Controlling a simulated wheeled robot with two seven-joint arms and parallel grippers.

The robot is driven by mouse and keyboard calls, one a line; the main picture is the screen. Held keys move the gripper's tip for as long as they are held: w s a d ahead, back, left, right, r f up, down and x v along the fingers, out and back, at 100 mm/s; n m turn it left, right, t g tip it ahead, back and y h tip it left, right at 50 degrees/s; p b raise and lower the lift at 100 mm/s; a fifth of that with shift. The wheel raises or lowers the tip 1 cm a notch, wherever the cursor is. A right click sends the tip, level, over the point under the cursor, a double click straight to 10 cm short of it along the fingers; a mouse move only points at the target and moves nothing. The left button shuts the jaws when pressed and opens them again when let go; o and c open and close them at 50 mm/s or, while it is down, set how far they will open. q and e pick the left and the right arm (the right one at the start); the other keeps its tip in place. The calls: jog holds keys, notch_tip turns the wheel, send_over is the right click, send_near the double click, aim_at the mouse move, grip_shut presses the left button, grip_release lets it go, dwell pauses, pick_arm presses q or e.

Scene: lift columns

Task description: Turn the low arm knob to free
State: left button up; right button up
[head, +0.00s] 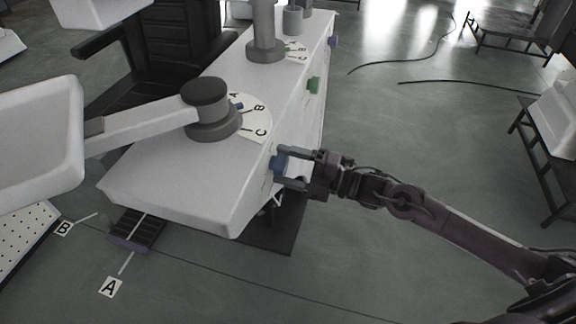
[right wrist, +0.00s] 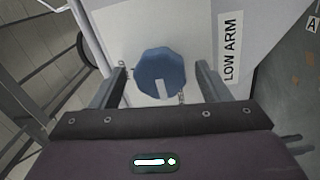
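The low arm knob is a blue faceted knob (right wrist: 161,72) with a pale pointer mark, on the white side panel beside a "LOW ARM" label (right wrist: 231,48) in the right wrist view. In the head view the blue knob (head: 280,164) sits on the right side of the white housing. My right gripper (head: 284,165) is at the knob, its two fingers one on each side. In the right wrist view my right gripper (right wrist: 160,88) is open, with gaps between fingers and knob. My left gripper does not show.
The white housing (head: 180,190) carries a dark pivot (head: 211,108) with an arm and a lettered dial (head: 256,118). A green knob (head: 313,85) and a purple knob (head: 333,41) sit farther along the same side. Floor to the right is mostly clear, with cables (head: 455,82).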

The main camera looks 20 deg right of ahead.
jog(key=shift+s+d+f, duration=0.1)
jog(key=shift+s+d, duration=0.1)
jog(key=shift+d, duration=0.1)
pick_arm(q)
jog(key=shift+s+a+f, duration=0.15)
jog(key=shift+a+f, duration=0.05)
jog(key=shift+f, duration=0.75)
pick_arm(e)
jog(key=v, duration=0.7)
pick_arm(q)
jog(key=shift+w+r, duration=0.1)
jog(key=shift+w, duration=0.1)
